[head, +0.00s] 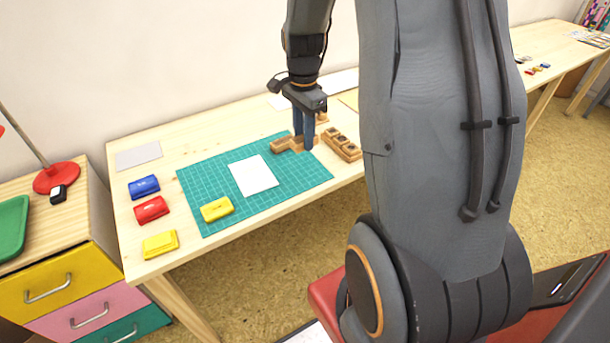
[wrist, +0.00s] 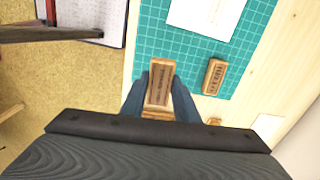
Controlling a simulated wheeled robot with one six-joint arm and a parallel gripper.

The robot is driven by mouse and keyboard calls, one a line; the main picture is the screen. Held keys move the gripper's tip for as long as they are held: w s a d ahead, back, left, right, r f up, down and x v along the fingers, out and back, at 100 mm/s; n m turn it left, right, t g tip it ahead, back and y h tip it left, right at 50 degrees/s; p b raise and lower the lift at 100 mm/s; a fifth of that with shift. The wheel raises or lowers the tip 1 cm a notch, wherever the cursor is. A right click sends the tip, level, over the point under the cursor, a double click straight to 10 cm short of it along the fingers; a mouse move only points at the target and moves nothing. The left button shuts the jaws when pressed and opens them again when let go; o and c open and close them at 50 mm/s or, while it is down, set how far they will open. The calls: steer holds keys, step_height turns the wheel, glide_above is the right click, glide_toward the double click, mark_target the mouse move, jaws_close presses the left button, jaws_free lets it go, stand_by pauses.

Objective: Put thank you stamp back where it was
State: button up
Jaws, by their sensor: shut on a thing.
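My gripper (head: 303,140) points down at the right end of the green cutting mat and is shut on a wooden stamp. In the wrist view the held stamp (wrist: 160,84) sits between the two blue-grey fingers (wrist: 160,100), its dark-lettered top facing the camera. The lettering is too small to read surely. A second wooden stamp (wrist: 215,77) lies on the mat beside it, apart from the fingers. A wooden stamp rack (head: 342,146) stands just right of the gripper in the head view. The gap under the held stamp is hidden.
The green mat (head: 200,175) carries a white sheet (head: 253,176) and a yellow inkpad (head: 217,209). Blue (head: 144,186), red (head: 151,209) and yellow (head: 160,244) inkpads line the table's left side. My arm covers much of the right.

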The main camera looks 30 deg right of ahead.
mark_target(305, 172)
steer(key=shift+d+f+m, duration=0.15)
steer(key=shift+d+m, duration=0.05)
steer(key=shift+m, duration=0.1)
steer(key=shift+f+p, duration=0.85)
steer(key=shift+f, duration=3.85)
steer(key=shift+f, duration=0.15)
steer(key=o, duration=0.9)
